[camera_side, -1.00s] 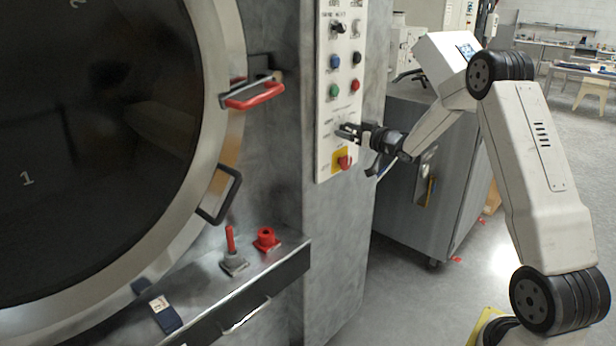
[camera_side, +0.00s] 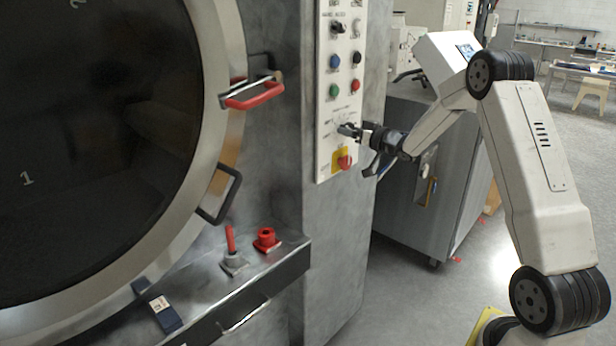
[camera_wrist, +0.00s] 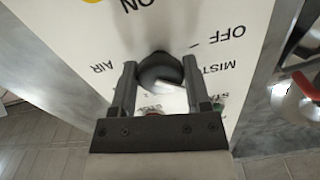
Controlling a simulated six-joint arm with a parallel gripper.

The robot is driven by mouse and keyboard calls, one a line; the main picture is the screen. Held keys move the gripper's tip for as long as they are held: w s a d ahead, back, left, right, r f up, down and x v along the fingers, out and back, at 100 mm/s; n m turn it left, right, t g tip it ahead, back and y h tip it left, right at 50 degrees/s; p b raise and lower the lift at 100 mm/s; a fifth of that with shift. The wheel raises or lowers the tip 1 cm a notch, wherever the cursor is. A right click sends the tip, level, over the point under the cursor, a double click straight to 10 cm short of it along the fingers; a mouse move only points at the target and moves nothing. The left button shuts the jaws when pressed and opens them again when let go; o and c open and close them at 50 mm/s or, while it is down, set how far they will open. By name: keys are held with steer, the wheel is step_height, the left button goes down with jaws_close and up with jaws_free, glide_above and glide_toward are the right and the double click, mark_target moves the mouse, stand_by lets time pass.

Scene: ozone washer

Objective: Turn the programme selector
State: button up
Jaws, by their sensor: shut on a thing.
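The programme selector is a round black knob (camera_wrist: 160,70) with a pale mark on its right side. It sits on a white panel between the printed words AIR, MIST and OFF, seen upside down in the wrist view. My gripper (camera_wrist: 159,82) has one finger on each side of the knob and is shut on it. In the side view my gripper (camera_side: 347,129) meets the lower part of the panel, and its fingers mostly hide the knob.
Just below my gripper is a red knob on a yellow plate (camera_side: 343,161). Coloured buttons and switches sit higher on the white control panel (camera_side: 324,105). To the left are red handles (camera_side: 255,97) by the large round door. A grey cabinet (camera_side: 438,190) stands behind my arm.

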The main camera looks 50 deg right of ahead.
steer(key=m, duration=0.5)
steer(key=shift+m, duration=0.4)
steer(key=o, duration=1.2)
steer(key=shift+o, duration=0.2)
steer(key=shift+s, duration=0.1)
steer(key=s, duration=0.7)
steer(key=shift+s, duration=0.35)
steer(key=shift+a, duration=0.1)
